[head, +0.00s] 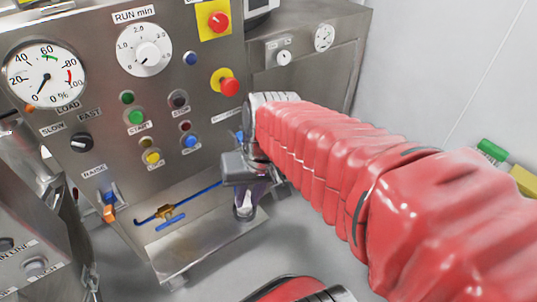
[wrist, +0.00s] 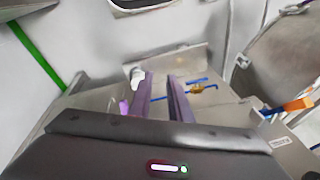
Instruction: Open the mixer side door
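The mixer's steel control panel (head: 100,95) fills the left and middle of the head view, with a load gauge, a RUN min dial and coloured buttons. I cannot make out for certain which surface is the side door. My gripper (head: 250,200) is low in front of the panel, above a steel ledge (head: 205,245). In the wrist view my gripper's two dark purple fingers (wrist: 162,80) stand apart with an empty gap. A pale knob-like part (wrist: 137,76) is just left of the fingertips; whether they touch it is unclear.
A brass valve (head: 170,212) on a blue line lies low on the panel, left of my gripper. An orange-tipped lever (head: 109,212) is farther left. A labelled grey box (head: 30,255) stands at lower left. Red stop buttons (head: 229,87) sit above.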

